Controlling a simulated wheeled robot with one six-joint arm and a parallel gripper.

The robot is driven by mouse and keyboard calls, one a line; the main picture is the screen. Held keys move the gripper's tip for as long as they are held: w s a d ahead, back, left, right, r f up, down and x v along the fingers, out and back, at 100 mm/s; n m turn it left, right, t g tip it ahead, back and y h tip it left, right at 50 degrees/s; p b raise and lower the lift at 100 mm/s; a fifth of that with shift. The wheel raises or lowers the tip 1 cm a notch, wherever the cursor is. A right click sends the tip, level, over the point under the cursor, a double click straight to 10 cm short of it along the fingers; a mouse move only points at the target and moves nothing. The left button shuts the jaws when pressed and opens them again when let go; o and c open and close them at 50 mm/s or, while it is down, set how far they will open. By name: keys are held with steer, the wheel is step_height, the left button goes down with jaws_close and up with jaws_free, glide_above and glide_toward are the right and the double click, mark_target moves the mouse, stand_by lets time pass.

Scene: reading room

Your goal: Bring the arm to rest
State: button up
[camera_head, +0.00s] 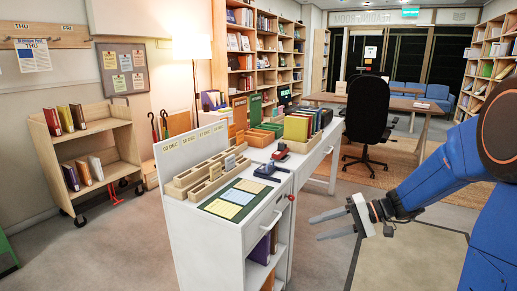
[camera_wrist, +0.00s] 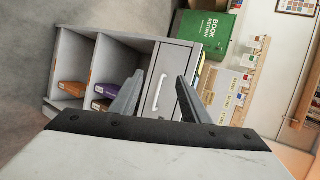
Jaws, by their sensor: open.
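My gripper (camera_head: 331,224) is at the right of the head view, on the end of my blue arm. Its two grey fingers are apart and nothing is between them. It hangs in free space to the right of the white desk unit (camera_head: 225,243), clear of its side. In the wrist view my gripper (camera_wrist: 158,95) shows two spread fingers, with the unit's drawer front and white handle (camera_wrist: 159,92) beyond them. The drawer looks shut.
Wooden trays (camera_head: 205,172), a green board with cards (camera_head: 233,200) and a dark stamp-like item (camera_head: 270,172) lie on the unit. A black office chair (camera_head: 367,110) stands behind. A book cart (camera_head: 97,150) stands left. A green book return bin (camera_wrist: 207,30) shows in the wrist view.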

steer(key=s+r+n+g+h, duration=0.15)
steer(key=s+h, duration=0.55)
steer(key=s, duration=1)
steer(key=s+d+r+t+h, duration=0.1)
steer(key=s+d+t+h, duration=0.3)
steer(key=s+d, duration=0.4)
steer(key=shift+s+d+r+h, duration=0.15)
steer(key=shift+s+d+h, duration=0.25)
steer(key=shift+s+h, duration=0.65)
steer(key=shift+s+n+t, duration=0.15)
steer(key=shift+n+t, duration=0.1)
